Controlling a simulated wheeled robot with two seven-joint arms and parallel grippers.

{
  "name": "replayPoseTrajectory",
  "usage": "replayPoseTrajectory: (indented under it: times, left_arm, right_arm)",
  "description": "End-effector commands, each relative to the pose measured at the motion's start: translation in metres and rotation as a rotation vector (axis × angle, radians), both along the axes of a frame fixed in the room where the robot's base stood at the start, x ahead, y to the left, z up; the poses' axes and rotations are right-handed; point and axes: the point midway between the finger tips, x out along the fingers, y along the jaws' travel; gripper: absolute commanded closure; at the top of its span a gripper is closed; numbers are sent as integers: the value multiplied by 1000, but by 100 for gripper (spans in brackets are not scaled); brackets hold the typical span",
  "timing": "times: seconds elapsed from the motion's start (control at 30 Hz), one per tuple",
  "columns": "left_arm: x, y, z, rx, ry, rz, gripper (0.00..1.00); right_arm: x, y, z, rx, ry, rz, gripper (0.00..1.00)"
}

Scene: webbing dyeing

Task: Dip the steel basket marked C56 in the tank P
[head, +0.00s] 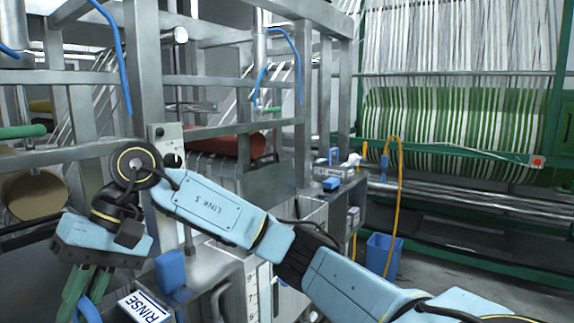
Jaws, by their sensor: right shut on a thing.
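My right gripper (84,295) hangs at the lower left, on the arm that reaches across from the right. Its green fingers point down and are shut on a blue handle (88,311) at the bottom edge. What hangs below the handle is out of the picture, so I see neither the steel basket's body nor a C56 mark. No tank marked P can be made out. My left gripper is not in view.
A RINSE sign (145,306) stands close right of my right gripper. Steel frame posts (145,65) rise behind it, with a red roll (228,146) beyond. A blue bin (382,256) stands on the floor at right, before the striped webbing machine (455,125).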

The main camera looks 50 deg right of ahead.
Motion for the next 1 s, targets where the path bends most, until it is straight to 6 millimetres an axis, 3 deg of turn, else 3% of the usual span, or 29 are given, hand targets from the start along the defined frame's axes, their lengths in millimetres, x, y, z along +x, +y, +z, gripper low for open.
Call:
replayPoseTrajectory:
  times: [0.17, 0.47, 0.67, 0.8, 1.0]
  left_arm:
    - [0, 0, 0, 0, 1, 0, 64]
    - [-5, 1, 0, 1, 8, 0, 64]
    - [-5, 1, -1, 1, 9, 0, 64]
    - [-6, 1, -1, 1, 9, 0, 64]
    - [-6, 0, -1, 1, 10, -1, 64]
  right_arm:
    - [-4, -4, -17, 1, -1, -2, 100]
    - [-16, -17, -75, 0, 4, -7, 100]
    - [-30, -31, -135, -2, 8, -14, 100]
    - [-41, -42, -187, -1, 10, -20, 100]
    - [-51, -54, -242, 0, 4, -25, 100]
